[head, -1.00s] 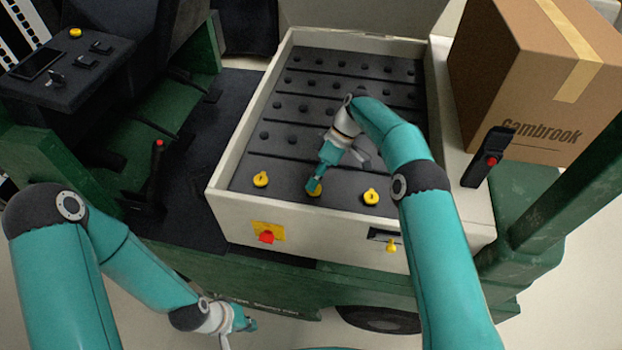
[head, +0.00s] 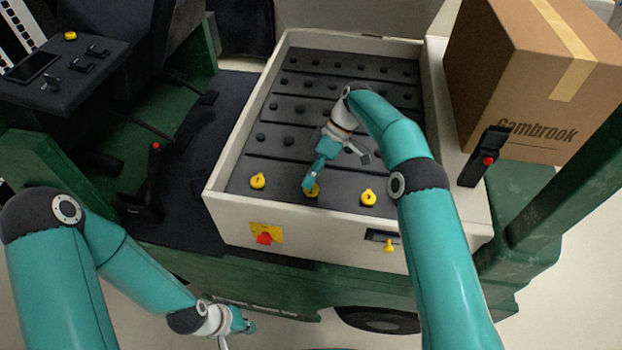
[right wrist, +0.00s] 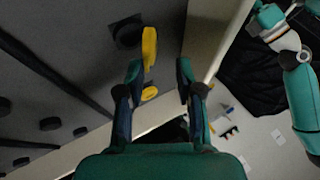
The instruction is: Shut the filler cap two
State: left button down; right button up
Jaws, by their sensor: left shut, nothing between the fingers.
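Three yellow filler caps stand in a row along the front of the dark battery top: a left one (head: 258,181), a middle one (head: 313,191) and a right one (head: 368,198). No numbers are readable on them. My right gripper (head: 308,184) is at the middle cap and partly covers it. In the right wrist view its two fingers (right wrist: 160,68) are apart. A raised yellow cap (right wrist: 149,45) stands on edge there beside a dark round opening (right wrist: 127,32), near the left finger; contact cannot be told. My left gripper (head: 250,327) is shut and empty, low in front of the cart.
A pale raised wall (head: 330,238) borders the battery top, with a red knob (head: 264,238) on its front. A cardboard box (head: 530,75) and a black handle with a red button (head: 484,158) stand at the right. Another yellow disc (right wrist: 149,93) shows in the right wrist view.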

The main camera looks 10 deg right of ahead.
notch_tip(320, 180, up, 8)
jog(key=shift+f, duration=0.1)
dwell(0.5)
